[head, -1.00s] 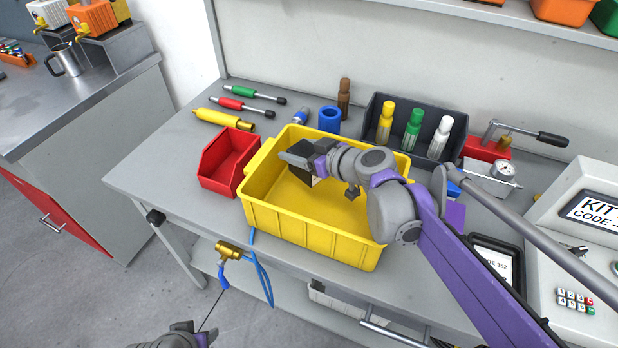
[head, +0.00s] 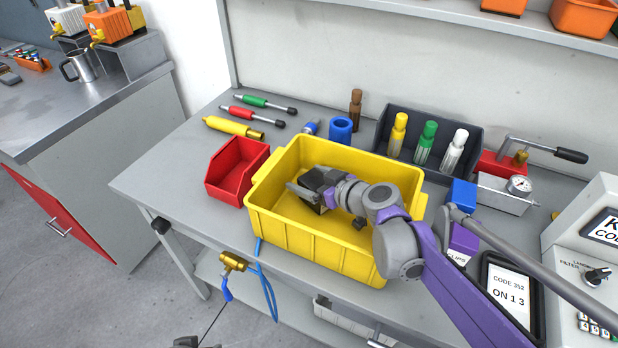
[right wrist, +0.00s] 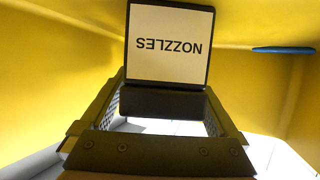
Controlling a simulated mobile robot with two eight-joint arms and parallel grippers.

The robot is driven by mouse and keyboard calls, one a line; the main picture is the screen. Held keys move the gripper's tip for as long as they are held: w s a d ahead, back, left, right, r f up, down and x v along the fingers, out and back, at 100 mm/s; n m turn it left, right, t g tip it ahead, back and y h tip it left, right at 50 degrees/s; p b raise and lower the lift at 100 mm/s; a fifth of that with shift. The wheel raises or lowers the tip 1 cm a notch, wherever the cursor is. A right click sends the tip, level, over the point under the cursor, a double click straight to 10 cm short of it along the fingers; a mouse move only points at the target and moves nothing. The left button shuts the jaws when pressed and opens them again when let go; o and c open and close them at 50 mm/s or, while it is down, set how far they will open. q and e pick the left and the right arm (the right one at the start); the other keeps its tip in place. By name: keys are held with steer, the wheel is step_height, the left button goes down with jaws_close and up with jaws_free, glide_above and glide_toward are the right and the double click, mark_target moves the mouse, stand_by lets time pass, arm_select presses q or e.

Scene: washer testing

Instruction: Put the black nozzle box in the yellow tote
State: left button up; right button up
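The yellow tote (head: 315,246) stands on the bench in the middle of the head view. My right gripper (head: 309,191) reaches down inside it, in its left half. It is shut on the black nozzle box (head: 316,179), which is partly hidden by the gripper. In the right wrist view, the box (right wrist: 168,47) shows its white NOZZLES label upside down, between the two fingers of the gripper (right wrist: 165,95). Yellow tote walls surround it. I cannot tell whether the box touches the tote floor. Only a sliver of my left arm shows at the bottom edge; its fingers cannot be made out.
A red bin (head: 238,170) stands close to the tote's left side. A blue cylinder (head: 341,129) and a dark rack (head: 385,140) with yellow, green and white bottles stand behind it. A blue box (head: 462,194) and a tablet (head: 511,290) are to the right.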

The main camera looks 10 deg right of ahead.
mark_target(316, 181)
steer(key=shift+r, duration=0.2)
steer(key=p+v, duration=0.2)
steer(key=v, duration=0.5)
steer(key=shift+s+d, duration=0.15)
steer(key=shift+s, duration=0.05)
stand_by(0.3)
